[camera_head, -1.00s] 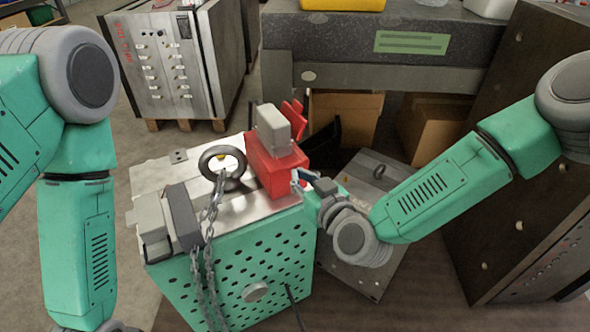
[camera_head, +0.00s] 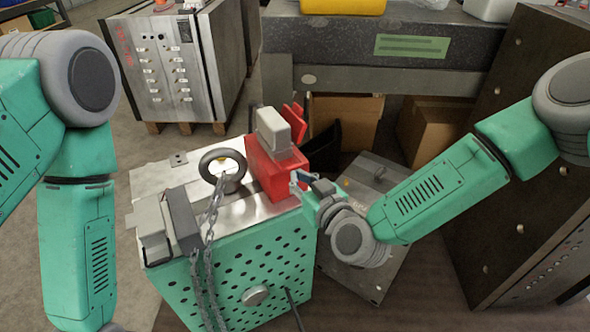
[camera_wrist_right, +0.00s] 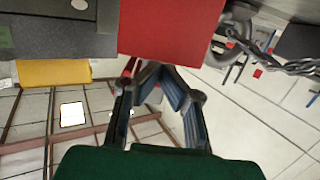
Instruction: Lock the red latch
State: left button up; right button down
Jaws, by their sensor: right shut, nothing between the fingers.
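The red latch (camera_head: 275,173) is a red block with a grey cap (camera_head: 273,130) and a thin red upright piece (camera_head: 295,120) behind it. It sits on the top right part of a green-sided mould base (camera_head: 245,255). My right gripper (camera_head: 298,178) is beside the block's right face, low down. In the right wrist view the red block (camera_wrist_right: 170,25) fills the top middle, just beyond the fingertips (camera_wrist_right: 160,68), which are together and empty. I cannot tell whether they touch the block. My left arm comes down at the left; its gripper is out of view.
A dark lifting ring (camera_head: 222,168) with a hanging chain (camera_head: 205,235) stands left of the latch. A grey plate (camera_head: 365,265) lies behind my right forearm. A large dark mould (camera_head: 510,190) stands at the right, and a heavy stone-topped table (camera_head: 350,50) behind.

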jog(key=shift+r, duration=0.15)
dwell(0.5)
jog(key=shift+s+r+p, duration=0.1)
jog(key=shift+r+p, duration=0.6)
jog(key=shift+p, duration=0.1)
jog(key=shift+r, duration=0.15)
jog(key=shift+w+r+p, duration=0.2)
jog(key=shift+r+p, duration=0.45)
jog(key=shift+p, duration=0.05)
jog(key=shift+a+r, duration=0.1)
jog(key=shift+w+a+r+p, duration=0.15)
jog(key=shift+w+r+p, duration=0.2)
jog(key=shift+r+p, duration=0.2)
jog(key=shift+w+r, duration=0.1)
jog(key=shift+r, duration=0.05)
dwell(0.6)
